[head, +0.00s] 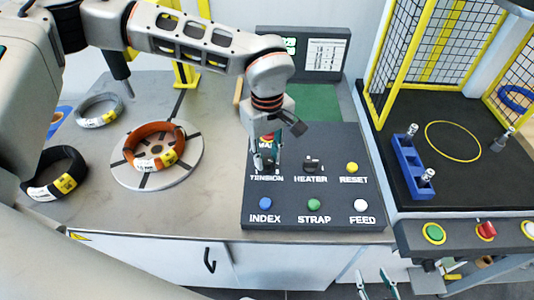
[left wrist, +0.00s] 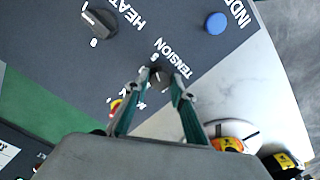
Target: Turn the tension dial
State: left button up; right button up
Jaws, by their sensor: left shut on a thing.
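The tension dial (left wrist: 160,80) is a small dark knob above the TENSION label on the dark control panel (head: 330,215). My left gripper (head: 266,166) reaches down onto it from above. In the left wrist view its two teal fingers (left wrist: 160,80) are closed on either side of the dial. In the head view the fingers mostly hide the dial. White marks sit around the dial on the panel. My right gripper (head: 376,286) shows at the bottom edge of the head view, with its fingers apart and nothing between them.
The heater knob (head: 312,164) is right of the dial, with a yellow RESET button (head: 352,167) beyond. Blue INDEX (head: 265,203), green STRAP (head: 314,203) and white FEED (head: 361,205) buttons line the front. An orange coil (head: 155,147) lies on a round turntable (head: 190,172) at left.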

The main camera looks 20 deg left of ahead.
aim_at(267, 160)
pick_arm(q)
jog(key=shift+r+m, duration=0.1)
jog(key=shift+m, duration=0.3)
jog(key=o, duration=1.1)
notch_tip(267, 160, up, 12)
jog(key=shift+f, duration=0.1)
jog(key=shift+s, duration=0.1)
dwell(0.4)
